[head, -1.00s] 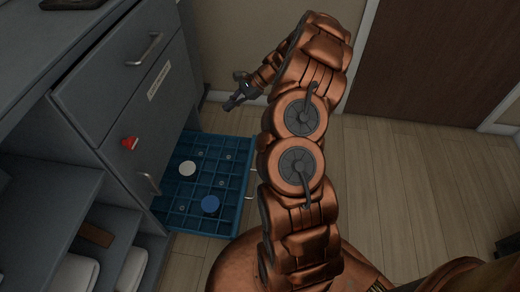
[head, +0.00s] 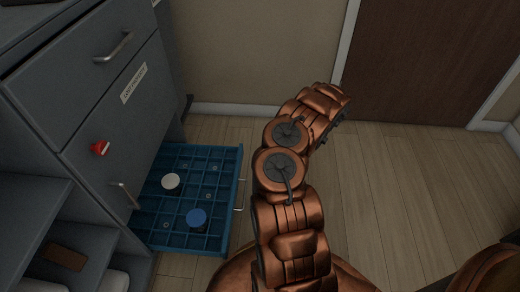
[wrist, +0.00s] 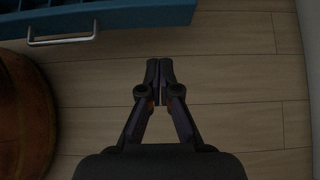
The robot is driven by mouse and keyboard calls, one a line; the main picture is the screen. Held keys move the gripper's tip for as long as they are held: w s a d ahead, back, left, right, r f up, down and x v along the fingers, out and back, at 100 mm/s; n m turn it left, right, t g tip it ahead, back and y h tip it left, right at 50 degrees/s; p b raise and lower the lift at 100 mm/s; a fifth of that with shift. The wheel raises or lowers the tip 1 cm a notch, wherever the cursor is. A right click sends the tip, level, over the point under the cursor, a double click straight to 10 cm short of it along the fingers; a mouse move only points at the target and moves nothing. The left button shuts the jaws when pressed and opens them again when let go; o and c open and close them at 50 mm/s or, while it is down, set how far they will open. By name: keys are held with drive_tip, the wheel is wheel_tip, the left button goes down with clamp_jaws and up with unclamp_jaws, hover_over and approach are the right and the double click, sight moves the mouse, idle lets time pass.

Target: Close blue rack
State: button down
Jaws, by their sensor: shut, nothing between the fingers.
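The blue rack (head: 234,205) is a low pull-out tray with a grid of compartments, and it is extended from the bottom of the grey cabinet. A white round item (head: 170,182) and a blue round item (head: 197,218) sit in it. In the wrist view the rack's front (wrist: 150,14) and its pale bar handle (wrist: 62,40) show at the top left. My gripper (wrist: 159,62) is shut and empty over the floor, in front of the rack's front face and right of the handle, apart from both. In the head view my arm hides the gripper.
The grey cabinet (head: 88,95) has drawers with bar handles, a label and a red item (head: 100,148). Open shelves (head: 35,205) are at the lower left. A brown door (head: 430,55) and wall stand behind. The wood floor (head: 390,190) right of my arm is clear.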

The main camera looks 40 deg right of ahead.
drive_tip(key=w+a+r+b+x, duration=0.1)
drive_tip(key=b+x, duration=0.3)
drive_tip(key=x, duration=0.8)
drive_tip(key=shift+w+a+r, duration=0.2)
drive_tip(key=shift+w+r, duration=0.05)
drive_tip(key=shift+r, duration=0.3)
